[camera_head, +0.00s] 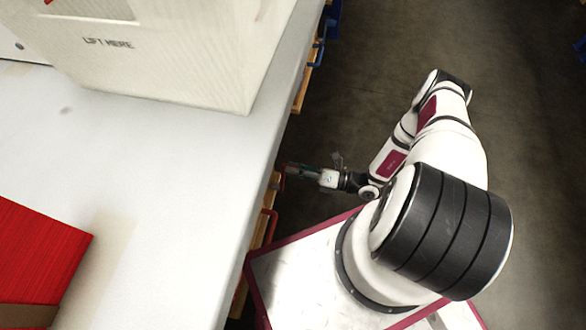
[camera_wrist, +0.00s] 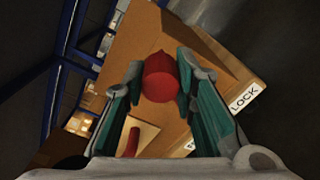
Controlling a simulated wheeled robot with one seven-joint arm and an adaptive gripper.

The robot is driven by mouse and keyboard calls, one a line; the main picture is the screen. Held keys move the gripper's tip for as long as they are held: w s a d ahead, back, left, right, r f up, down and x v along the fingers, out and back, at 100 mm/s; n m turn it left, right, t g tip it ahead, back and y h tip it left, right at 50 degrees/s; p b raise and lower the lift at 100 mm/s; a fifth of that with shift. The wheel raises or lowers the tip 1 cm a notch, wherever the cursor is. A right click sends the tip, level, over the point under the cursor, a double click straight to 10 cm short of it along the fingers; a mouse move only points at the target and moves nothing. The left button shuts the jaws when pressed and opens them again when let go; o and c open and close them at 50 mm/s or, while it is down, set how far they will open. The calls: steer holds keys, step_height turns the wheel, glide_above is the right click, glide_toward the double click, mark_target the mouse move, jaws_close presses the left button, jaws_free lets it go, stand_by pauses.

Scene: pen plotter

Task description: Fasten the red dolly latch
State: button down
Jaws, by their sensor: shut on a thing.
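The red dolly latch (camera_wrist: 160,78) shows in the wrist view as a rounded red piece between my two fingers. My gripper (camera_wrist: 155,88) is shut on it. A wooden face (camera_wrist: 130,50) lies behind it, with a white LOCK label (camera_wrist: 244,97) at the right. In the head view my gripper (camera_head: 288,170) is low beside the white table's edge, at the wooden parts there. The latch's base is hidden behind the fingers, so I cannot tell its exact position.
The white table (camera_head: 150,190) carries a cream box (camera_head: 180,60) marked LIFT HERE and a red box (camera_head: 40,255). A red handle (camera_head: 268,225) and a blue handle (camera_head: 318,52) stick out below the table edge.

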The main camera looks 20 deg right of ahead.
steer(key=shift+w+d+f+m, duration=0.2)
steer(key=shift+f+m, duration=0.05)
steer(key=shift+m, duration=0.25)
steer(key=c, duration=1.3)
jaws_free()
steer(key=v, duration=1.2)
